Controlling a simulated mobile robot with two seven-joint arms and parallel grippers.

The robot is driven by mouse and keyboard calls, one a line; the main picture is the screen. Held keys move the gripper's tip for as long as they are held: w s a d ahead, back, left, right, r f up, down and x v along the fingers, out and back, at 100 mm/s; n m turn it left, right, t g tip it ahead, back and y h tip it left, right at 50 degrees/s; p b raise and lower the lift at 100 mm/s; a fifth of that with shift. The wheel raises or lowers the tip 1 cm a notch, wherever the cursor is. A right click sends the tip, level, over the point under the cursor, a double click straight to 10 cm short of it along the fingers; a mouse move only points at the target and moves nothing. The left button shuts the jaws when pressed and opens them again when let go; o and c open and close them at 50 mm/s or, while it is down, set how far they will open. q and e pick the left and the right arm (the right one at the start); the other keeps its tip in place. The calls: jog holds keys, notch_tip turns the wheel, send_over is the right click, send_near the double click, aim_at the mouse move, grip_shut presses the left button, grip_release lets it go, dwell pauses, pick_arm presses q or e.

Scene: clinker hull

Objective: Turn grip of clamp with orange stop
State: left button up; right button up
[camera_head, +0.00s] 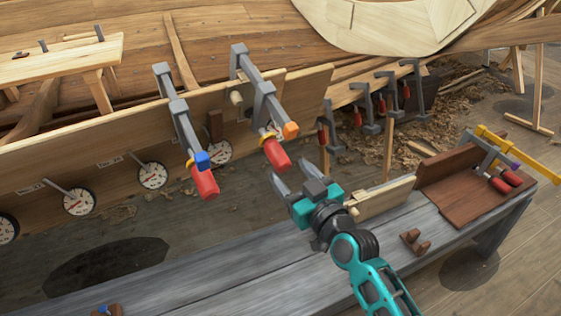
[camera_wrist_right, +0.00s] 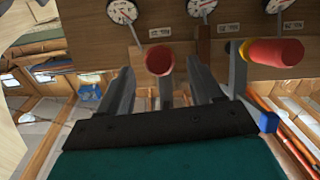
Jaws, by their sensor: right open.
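The clamp with the orange stop (camera_head: 290,130) hangs on the upper plank, with its grey bar rising to the left. Its red grip (camera_head: 277,154) hangs at the lower end. My right gripper (camera_head: 294,175) is open and empty, just below and right of that grip. In the right wrist view a red grip (camera_wrist_right: 159,58) shows end-on between the open fingers, with no clear contact; the orange stop does not show there. A second clamp with a blue stop (camera_head: 202,160) and red grip (camera_head: 206,184) is to the left. My left gripper is not in view.
Dials (camera_head: 153,175) line the plank's lower edge. Several more clamps (camera_head: 388,92) hang at the back right. A grey bench (camera_head: 240,275) below carries a brown wooden box (camera_head: 445,195) with clamps, and a pale wood block (camera_head: 385,198) near my right wrist.

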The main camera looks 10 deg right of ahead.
aim_at(286, 168)
jog(key=shift+x, duration=2.7)
jog(key=shift+c, duration=0.2)
jog(key=c, duration=0.9)
